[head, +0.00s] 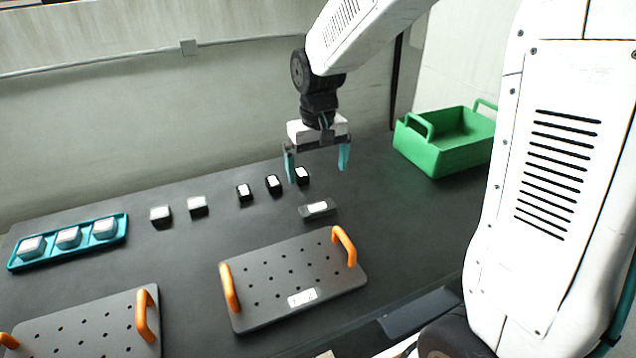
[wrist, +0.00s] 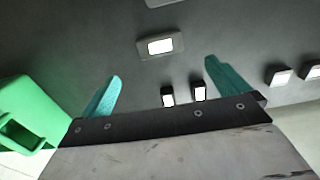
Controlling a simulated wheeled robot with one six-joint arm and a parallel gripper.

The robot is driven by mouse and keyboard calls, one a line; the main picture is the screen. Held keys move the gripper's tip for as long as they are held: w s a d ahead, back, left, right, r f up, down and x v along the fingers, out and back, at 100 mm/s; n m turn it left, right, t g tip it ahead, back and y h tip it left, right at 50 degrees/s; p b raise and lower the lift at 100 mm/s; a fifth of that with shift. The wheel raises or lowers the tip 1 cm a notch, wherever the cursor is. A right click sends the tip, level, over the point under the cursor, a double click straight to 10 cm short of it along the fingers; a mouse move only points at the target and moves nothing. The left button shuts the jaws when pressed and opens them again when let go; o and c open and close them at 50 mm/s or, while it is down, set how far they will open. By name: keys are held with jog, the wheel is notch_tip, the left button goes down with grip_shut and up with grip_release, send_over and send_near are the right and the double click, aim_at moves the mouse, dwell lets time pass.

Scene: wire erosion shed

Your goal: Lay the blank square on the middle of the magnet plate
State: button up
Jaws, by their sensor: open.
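My gripper (head: 317,172) is open and empty above the back part of the dark table; its two teal fingers also frame the wrist view (wrist: 162,70). A dark plate with holes, a white label and orange handles (head: 262,312) lies flat in front. I cannot tell which block is the blank.
A teal tray (head: 122,236) at the left holds three pale-topped blocks. A second holed plate (head: 75,322) with orange handles lies at the front left. A green bin (head: 437,160) stands at the back right. The table (head: 400,230) is bare between bin and plate.

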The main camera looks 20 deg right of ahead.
jog(key=s+d+r+t, duration=0.1)
jog(key=s+r, duration=0.4)
jog(key=s, duration=0.8)
jog(key=s+d+r, duration=0.1)
jog(key=s+r, duration=0.4)
jog(key=s, duration=0.8)
jog(key=g, duration=0.1)
send_over(317, 207)
jog(key=f, duration=1.3)
jog(key=shift+d+f, duration=0.2)
jog(key=shift+d, duration=0.1)
jog(key=shift+w+f, duration=0.15)
jog(key=f, duration=0.7)
jog(key=shift+a+f, duration=0.15)
jog(key=shift+a, duration=0.05)
